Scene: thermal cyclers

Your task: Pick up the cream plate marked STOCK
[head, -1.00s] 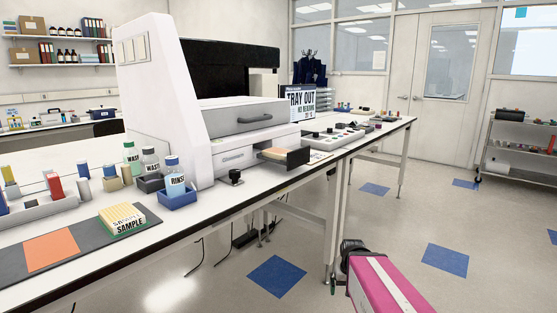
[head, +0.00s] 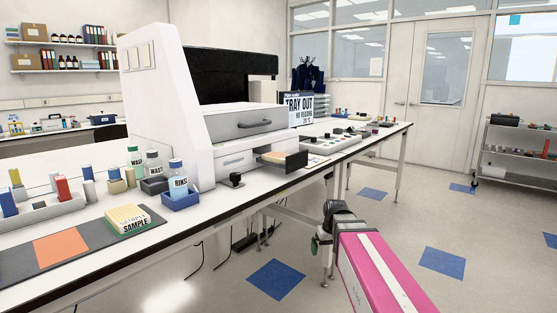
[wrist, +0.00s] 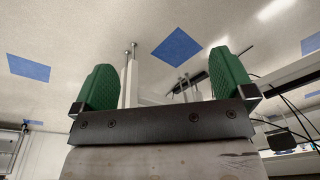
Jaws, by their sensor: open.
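No marking reading STOCK is legible in these views. A cream plate (head: 273,158) lies in the pulled-out dark tray (head: 297,159) of the white machine; no marking on it can be read. Another cream-yellow plate (head: 128,219), marked SAMPLE, sits on the dark mat at the left. My gripper shows in the wrist view (wrist: 165,82) with its two green fingers wide apart and nothing between them. In the head view my gripper (head: 317,243) is in front of the bench, below the tray and to its right, well apart from both plates.
The white machine (head: 160,110) stands on the bench. A blue holder (head: 181,201) with a RINSE bottle and a small black knob (head: 236,180) stand near the front edge. A sign (head: 299,106) reads TRAY OUT. The floor in front is clear.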

